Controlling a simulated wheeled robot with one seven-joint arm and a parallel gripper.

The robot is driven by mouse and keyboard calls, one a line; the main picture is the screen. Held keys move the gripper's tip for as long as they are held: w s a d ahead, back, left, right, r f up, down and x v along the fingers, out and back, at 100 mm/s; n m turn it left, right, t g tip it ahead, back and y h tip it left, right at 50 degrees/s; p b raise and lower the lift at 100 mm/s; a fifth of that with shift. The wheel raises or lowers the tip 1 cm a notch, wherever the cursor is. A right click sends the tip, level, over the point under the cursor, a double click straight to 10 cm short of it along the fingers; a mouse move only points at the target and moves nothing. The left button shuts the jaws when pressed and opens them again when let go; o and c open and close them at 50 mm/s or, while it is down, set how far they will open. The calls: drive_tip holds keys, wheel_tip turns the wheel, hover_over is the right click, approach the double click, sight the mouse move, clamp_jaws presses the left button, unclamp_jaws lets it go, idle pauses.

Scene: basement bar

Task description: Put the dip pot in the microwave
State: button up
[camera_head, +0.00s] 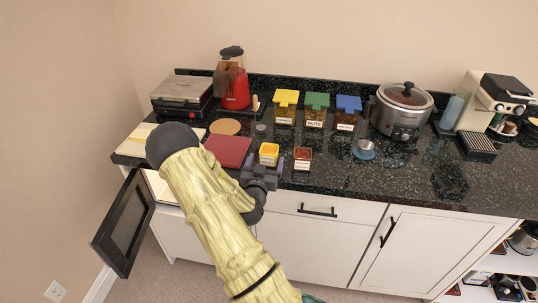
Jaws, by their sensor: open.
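Two small square pots stand near the counter's front edge: a yellow one (268,154) with a pale label, and a clear one with red contents (303,159) and a white label. I cannot read which is the dip pot. My gripper (263,165) is open, with its fingers toward the yellow pot. The yellow pot shows just beyond or between the fingertips; I cannot tell which. The red pot stands just right of the right finger. The microwave at lower left has its dark door (125,224) swung open; my arm hides most of its opening.
The dark counter (440,184) holds a red board (228,150), a round wooden board (225,127), a red blender (232,80), a grill (182,92), lidded jars (315,110), a slow cooker (402,110), a small metal cup (365,148) and a coffee machine (490,100).

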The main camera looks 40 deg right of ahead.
sight(267, 155)
drive_tip(key=p+x, duration=0.1)
drive_tip(key=x, duration=0.3)
drive_tip(key=shift+w+d+r, duration=0.1)
drive_tip(key=shift+w+d, duration=0.05)
drive_tip(key=shift+d, duration=0.05)
drive_tip(key=c, duration=1.3)
wheel_tip(267, 155, up, 10)
drive_tip(key=shift+r+b, duration=0.1)
drive_tip(key=shift+b, duration=0.3)
